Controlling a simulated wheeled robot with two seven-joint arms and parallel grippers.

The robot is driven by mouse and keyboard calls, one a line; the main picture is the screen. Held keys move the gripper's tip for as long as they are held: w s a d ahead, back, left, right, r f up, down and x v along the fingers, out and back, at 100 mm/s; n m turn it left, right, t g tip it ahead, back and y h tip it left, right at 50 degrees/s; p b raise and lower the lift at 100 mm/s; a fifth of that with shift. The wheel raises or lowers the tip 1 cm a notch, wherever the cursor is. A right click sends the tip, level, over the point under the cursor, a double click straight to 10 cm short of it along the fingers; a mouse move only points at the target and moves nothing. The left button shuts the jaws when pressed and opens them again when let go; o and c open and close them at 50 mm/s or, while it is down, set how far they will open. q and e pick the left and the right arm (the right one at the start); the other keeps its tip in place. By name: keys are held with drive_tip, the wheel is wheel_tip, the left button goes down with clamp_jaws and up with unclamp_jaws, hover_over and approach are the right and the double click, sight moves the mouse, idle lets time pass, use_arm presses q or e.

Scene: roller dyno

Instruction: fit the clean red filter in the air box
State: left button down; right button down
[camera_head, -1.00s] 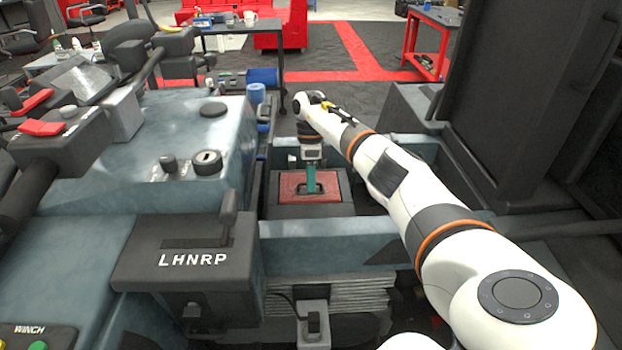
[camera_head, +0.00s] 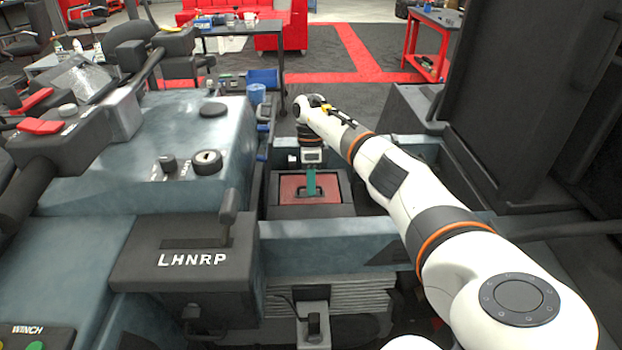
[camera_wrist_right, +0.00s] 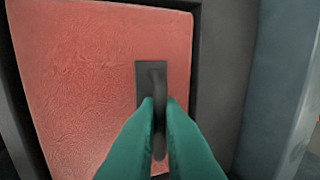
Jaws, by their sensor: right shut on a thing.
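The red filter (camera_head: 292,187) is a flat red panel with a black handle. It lies within the dark air box (camera_head: 312,211) in the middle of the head view. In the right wrist view its textured red face (camera_wrist_right: 80,80) fills the left half, with the black handle (camera_wrist_right: 151,72) near its right side. My right gripper (camera_head: 311,191) reaches down from above. Its green fingers (camera_wrist_right: 160,104) are shut on the handle. I cannot tell how deep the filter sits. My left gripper is not in view.
A blue-grey wall (camera_head: 340,240) runs in front of the box. A control console (camera_head: 180,255) marked LHNRP stands to the left. A tall dark panel (camera_head: 530,100) stands at the right. A table (camera_head: 245,27) and a red workbench (camera_head: 430,40) are far behind.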

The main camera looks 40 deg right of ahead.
drive_tip(key=shift+f, duration=0.3)
idle(0.4)
drive_tip(key=shift+f+b, duration=0.65)
drive_tip(key=shift+f, duration=0.1)
drive_tip(key=shift+f, duration=0.1)
